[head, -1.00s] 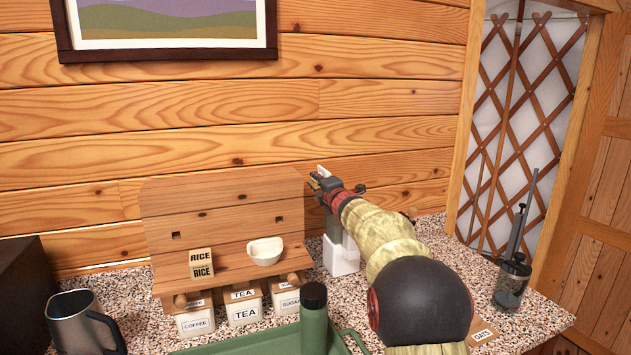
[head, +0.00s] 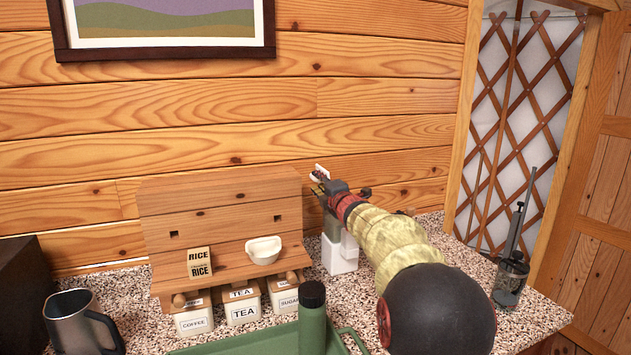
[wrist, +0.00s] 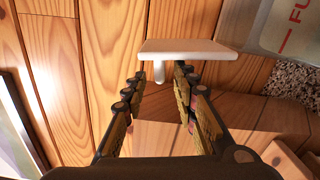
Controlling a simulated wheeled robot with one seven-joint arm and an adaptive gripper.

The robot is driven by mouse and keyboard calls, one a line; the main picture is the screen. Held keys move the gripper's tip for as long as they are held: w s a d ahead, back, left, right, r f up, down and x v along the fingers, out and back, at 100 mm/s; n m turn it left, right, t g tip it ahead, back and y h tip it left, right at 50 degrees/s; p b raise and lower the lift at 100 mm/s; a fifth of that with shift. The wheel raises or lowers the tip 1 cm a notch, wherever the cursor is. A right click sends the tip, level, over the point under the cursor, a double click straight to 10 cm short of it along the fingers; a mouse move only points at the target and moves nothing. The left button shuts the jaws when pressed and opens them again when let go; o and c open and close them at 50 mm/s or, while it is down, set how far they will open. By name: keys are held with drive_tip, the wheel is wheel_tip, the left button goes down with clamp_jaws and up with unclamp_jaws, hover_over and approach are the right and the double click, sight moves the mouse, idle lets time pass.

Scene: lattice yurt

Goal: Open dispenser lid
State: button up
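The dispenser (head: 340,257) stands against the back wall, right of the wooden rack, white at its base. My gripper (head: 320,181) is at its top and my arm hides much of it. In the wrist view, a white flat plate with a short stub (wrist: 187,50), seemingly the lid, lies just beyond my fingertips. A small white piece also shows at my fingertips in the head view (head: 321,170). My gripper's fingers (wrist: 160,80) are apart, with a clear gap and nothing visibly clamped. The dispenser's clear panel with red lettering (wrist: 290,25) is at upper right. I cannot tell the lid's exact angle.
The wooden rack (head: 215,222) holds a rice box (head: 199,263) and a white bowl (head: 264,250), with canisters (head: 243,306) below. A green bottle (head: 312,325), a tray (head: 240,346) and a steel mug (head: 78,322) are in front. A French press (head: 511,276) stands at right.

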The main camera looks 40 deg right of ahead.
drive_tip(key=v, duration=0.8)
idle(0.4)
